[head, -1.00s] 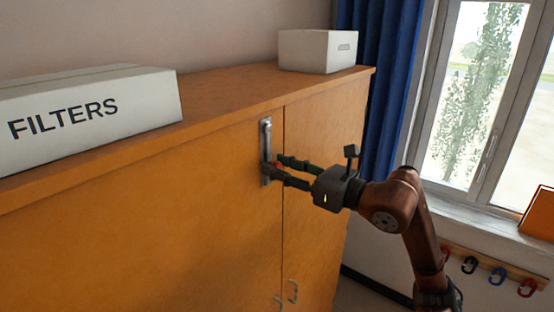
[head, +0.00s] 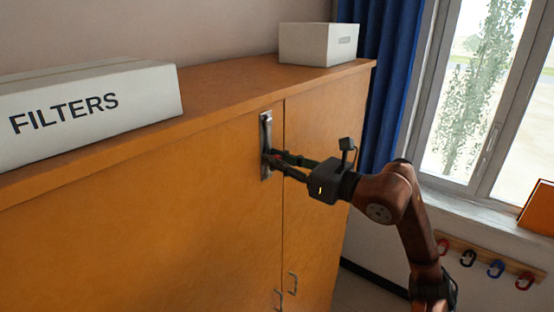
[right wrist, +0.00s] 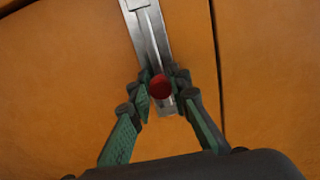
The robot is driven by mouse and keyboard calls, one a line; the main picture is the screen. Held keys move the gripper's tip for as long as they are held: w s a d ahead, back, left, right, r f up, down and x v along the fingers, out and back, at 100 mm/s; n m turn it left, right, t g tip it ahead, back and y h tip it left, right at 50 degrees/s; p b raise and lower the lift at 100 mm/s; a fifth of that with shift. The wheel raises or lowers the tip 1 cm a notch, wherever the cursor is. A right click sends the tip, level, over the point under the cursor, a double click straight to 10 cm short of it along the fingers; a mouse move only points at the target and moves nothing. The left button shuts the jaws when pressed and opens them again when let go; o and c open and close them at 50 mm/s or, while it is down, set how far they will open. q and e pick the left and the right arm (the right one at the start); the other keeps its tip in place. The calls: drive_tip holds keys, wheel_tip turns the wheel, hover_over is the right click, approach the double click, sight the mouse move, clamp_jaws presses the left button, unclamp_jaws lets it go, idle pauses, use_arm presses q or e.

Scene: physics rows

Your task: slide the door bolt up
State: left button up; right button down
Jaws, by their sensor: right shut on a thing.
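The door bolt (head: 266,127) is a grey metal strip fixed upright on the orange cabinet door, left of the seam between the doors. In the right wrist view its metal plate and rod (right wrist: 148,40) run up from the fingers, and its round red knob (right wrist: 161,87) sits between the fingertips. The fingers hide part of the plate and the knob's sides. My left gripper is not in view.
The orange cabinet (head: 190,210) has small handles (head: 292,284) low on its doors. A white FILTERS box (head: 90,112) and a smaller white box (head: 318,44) stand on top. A blue curtain (head: 376,80), a window and a rail of coloured hooks (head: 496,268) are at the right.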

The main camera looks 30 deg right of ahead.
sight(265, 140)
idle(0.3)
wheel_tip(265, 140, up, 4)
drive_tip(key=shift+r+p, duration=0.1)
drive_tip(key=shift+p, duration=0.7)
drive_tip(key=shift+d, duration=0.1)
drive_tip(key=shift+r, duration=0.1)
drive_tip(key=c, duration=1.8)
unclamp_jaws()
drive_tip(key=shift+c, duration=0.2)
drive_tip(key=shift+s, duration=0.1)
drive_tip(key=v, duration=1.1)
drive_tip(key=shift+s+d, duration=0.2)
drive_tip(key=shift+s, duration=0.15)
